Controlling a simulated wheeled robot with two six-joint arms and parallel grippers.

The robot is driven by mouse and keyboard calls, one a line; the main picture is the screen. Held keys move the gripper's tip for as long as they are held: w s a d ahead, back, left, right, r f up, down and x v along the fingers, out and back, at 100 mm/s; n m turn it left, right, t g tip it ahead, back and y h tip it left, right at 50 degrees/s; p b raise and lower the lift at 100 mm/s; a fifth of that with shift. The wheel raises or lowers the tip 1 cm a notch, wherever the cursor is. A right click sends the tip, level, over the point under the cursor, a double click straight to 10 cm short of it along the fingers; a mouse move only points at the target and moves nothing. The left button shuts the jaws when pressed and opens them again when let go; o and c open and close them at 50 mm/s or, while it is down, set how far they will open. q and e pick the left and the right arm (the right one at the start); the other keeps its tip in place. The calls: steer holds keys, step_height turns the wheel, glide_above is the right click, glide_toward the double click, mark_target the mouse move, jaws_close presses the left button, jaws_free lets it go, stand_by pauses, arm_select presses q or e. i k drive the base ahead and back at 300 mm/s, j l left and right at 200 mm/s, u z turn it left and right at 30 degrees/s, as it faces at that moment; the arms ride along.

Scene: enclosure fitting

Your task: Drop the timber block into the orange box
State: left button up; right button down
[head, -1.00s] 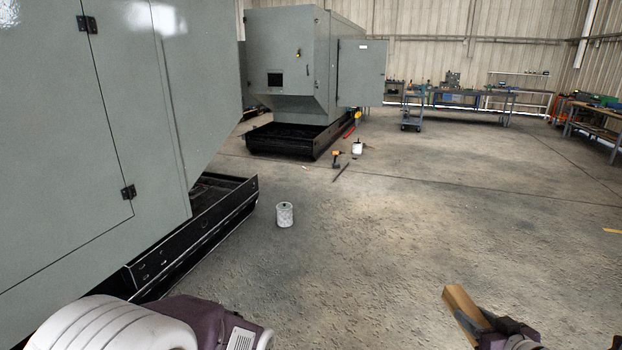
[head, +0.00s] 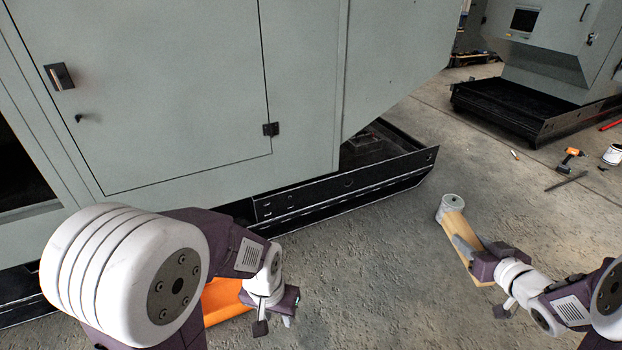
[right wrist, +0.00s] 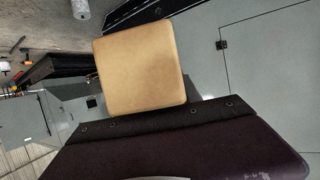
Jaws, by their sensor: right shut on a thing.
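The timber block (head: 457,228) is a long pale wooden piece at the right of the head view. My right gripper (head: 476,262) is shut around it and holds it tilted. In the right wrist view the block's square end (right wrist: 140,68) fills the middle. The orange box (head: 222,300) is at the lower left of the head view, mostly hidden behind my left arm, so its inside cannot be seen. My left gripper (head: 275,322) hangs just right of the box, fingers apart and empty.
A large grey enclosure (head: 180,90) on a black base frame (head: 350,183) stands close on the left. A white can (head: 450,203) appears at the block's far end. A drill (head: 571,157) and a rod lie further right. Floor between my arms is clear.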

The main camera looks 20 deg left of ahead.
mark_target(220, 301)
steer(key=i+u, duration=0.3)
steer(key=u, duration=0.2)
steer(key=i+u, duration=0.3)
steer(key=u, duration=0.15)
steer(key=i+l+u, duration=0.15)
steer(key=u, duration=0.35)
steer(key=i+l+u, duration=0.3)
steer(key=u, duration=0.15)
steer(key=i+l+u, duration=0.2)
steer(key=l+u, duration=0.15)
steer(key=u, duration=0.15)
steer(key=i+l+u, duration=0.2)
steer(key=l, duration=0.2)
